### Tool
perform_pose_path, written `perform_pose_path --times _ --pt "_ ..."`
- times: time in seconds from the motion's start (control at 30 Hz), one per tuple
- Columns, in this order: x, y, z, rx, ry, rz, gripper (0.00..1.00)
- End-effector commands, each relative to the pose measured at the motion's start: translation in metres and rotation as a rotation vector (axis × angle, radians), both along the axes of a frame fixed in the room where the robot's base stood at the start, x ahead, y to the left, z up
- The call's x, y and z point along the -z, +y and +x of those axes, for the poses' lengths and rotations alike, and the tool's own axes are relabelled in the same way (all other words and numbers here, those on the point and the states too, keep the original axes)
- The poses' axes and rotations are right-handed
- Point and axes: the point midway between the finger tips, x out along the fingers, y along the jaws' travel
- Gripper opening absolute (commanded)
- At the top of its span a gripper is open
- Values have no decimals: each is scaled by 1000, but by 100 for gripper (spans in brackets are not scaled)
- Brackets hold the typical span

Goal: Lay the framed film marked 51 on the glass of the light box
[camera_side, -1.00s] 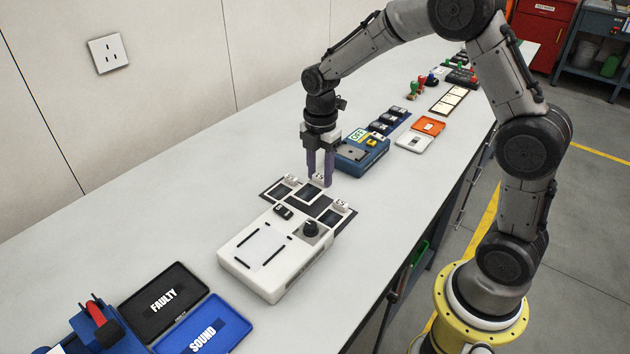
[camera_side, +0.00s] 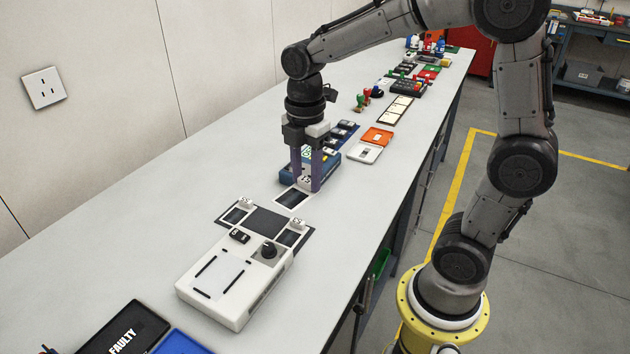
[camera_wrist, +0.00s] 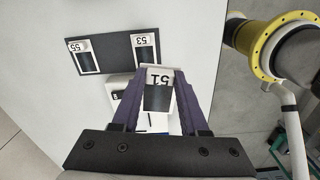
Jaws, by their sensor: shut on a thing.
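My gripper (camera_side: 306,186) is shut on the white numbered tab of the framed film marked 51 (camera_side: 292,198), a white frame around a dark film. It is held behind the dark mat, apart from it; its exact height is hard to judge. In the wrist view the film (camera_wrist: 157,97) sits between the purple fingers, its number upside down. The white light box (camera_side: 190,288) stands at the front, its pale glass panel (camera_side: 223,273) bare between dark strips. A switch and a black knob (camera_side: 268,250) are on its rear part. In the wrist view the film and gripper hide most of the box.
The dark mat (camera_side: 266,221) behind the light box holds films marked 55 (camera_wrist: 86,57) and 53 (camera_wrist: 143,55). A blue device (camera_side: 325,167) stands close behind my gripper. A black FAULTY tray (camera_side: 140,320) and a blue tray (camera_side: 187,344) lie at front left. The bench's left side is clear.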

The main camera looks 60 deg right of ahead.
Motion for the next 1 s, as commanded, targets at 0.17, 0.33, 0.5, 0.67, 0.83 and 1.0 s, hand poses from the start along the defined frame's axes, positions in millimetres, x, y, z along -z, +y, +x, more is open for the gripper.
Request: perform_pose_path --times 0.17,0.33,0.5,0.67,0.83,1.0 --pt "-3 46 48 16 3 1 0" --pt "5 104 78 -37 4 0 0" --pt "16 146 85 -123 3 -1 0" --pt "24 161 80 -162 2 0 0" --pt "31 163 80 -168 2 0 0" --pt "45 162 80 -168 3 -1 0"
